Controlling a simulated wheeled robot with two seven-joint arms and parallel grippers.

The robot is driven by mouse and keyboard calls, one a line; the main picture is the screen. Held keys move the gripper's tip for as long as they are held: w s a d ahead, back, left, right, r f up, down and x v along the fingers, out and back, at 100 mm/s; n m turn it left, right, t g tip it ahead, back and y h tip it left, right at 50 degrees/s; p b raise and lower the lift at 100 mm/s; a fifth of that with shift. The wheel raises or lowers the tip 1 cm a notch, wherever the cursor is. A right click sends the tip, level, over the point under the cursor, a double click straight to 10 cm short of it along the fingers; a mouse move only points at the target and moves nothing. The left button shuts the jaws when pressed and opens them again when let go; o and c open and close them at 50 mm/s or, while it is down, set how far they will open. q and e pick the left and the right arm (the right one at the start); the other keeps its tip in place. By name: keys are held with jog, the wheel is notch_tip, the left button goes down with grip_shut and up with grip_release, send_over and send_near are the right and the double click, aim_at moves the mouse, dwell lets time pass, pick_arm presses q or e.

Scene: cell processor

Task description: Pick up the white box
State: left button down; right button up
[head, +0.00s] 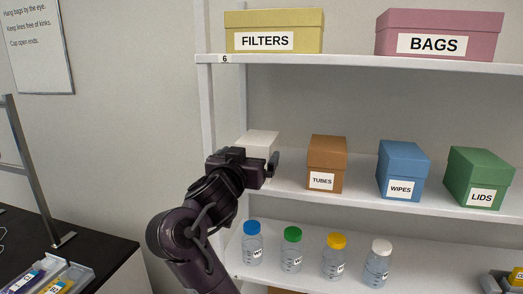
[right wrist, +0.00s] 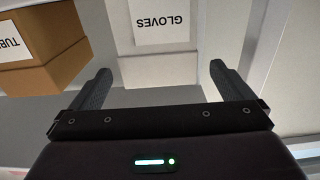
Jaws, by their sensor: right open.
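The white box (head: 262,138) stands on the middle shelf at its left end, partly hidden behind my right gripper (head: 262,169) in the head view. In the right wrist view the white box (right wrist: 160,69) carries a GLOVES label that appears upside down. It lies between and beyond the two fingers of my right gripper (right wrist: 158,82). The fingers are spread, one on each side of the box, with a visible gap to each side. Whether the fingertips reach past the box's front face is hard to tell. My left gripper is not in view.
The brown TUBES box (head: 327,163) stands close to the right, beyond one finger. The blue WIPES box (head: 403,169) and green LIDS box (head: 479,177) follow. A shelf post (head: 207,110) rises at the left. Capped bottles (head: 292,250) stand on the shelf below.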

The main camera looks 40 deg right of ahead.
aim_at(252, 148)
jog(key=shift+p+x, duration=0.45)
jog(key=shift+x, duration=0.6)
jog(key=d+p, duration=0.1)
jog(key=w+d+r+p, duration=0.1)
jog(key=shift+w+p, duration=0.2)
jog(key=shift+p, duration=0.2)
jog(key=shift+f+p+x, duration=0.25)
jog(key=shift+p+x, duration=0.05)
jog(key=shift+x, duration=0.85)
jog(key=shift+w+d+f, duration=0.1)
jog(key=shift+w+d, duration=0.05)
jog(key=shift+d, duration=0.05)
jog(key=shift+a, duration=0.1)
jog(key=shift+a, duration=0.1)
jog(key=shift+c, duration=0.9)
jog(key=c, duration=0.9)
